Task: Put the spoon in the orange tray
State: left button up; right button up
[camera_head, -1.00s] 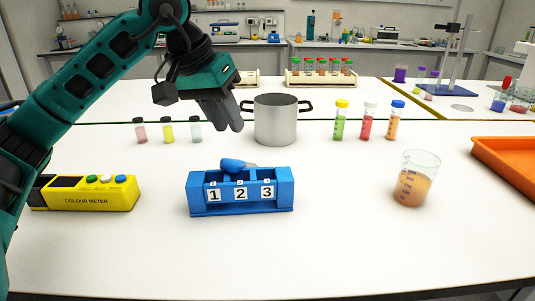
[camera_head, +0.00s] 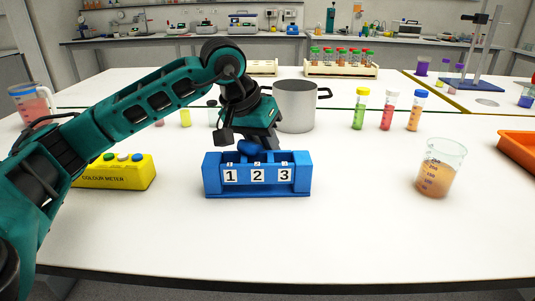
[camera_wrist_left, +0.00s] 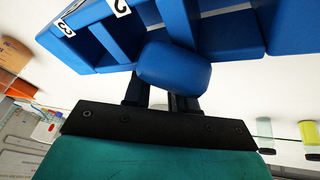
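The spoon's thick blue handle (camera_head: 250,147) sticks up above the blue rack (camera_head: 257,190) marked 1, 2, 3. The rest of the spoon is hidden. My left gripper (camera_head: 266,147) is low, just behind the handle and the rack. In the left wrist view the handle (camera_wrist_left: 173,68) covers the tips of the two dark fingers (camera_wrist_left: 158,92). A gap shows between the fingers, but whether they hold the spoon is hidden. The orange tray (camera_head: 518,148) is at the right edge, partly out of view. My right gripper is not in view.
A beaker of orange liquid (camera_head: 437,172) stands between the rack and the tray. Three capped tubes (camera_head: 387,112) and a grey pot (camera_head: 294,108) stand behind. A yellow colour meter (camera_head: 120,172) is on the left. The front of the table is clear.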

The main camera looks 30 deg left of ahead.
pick_arm(q)
jog(key=shift+w+d+f, duration=0.1)
jog(key=shift+w+f, duration=0.1)
jog(key=shift+f, duration=0.25)
jog(key=shift+c, duration=0.4)
grip_shut()
jog(key=shift+r, duration=0.2)
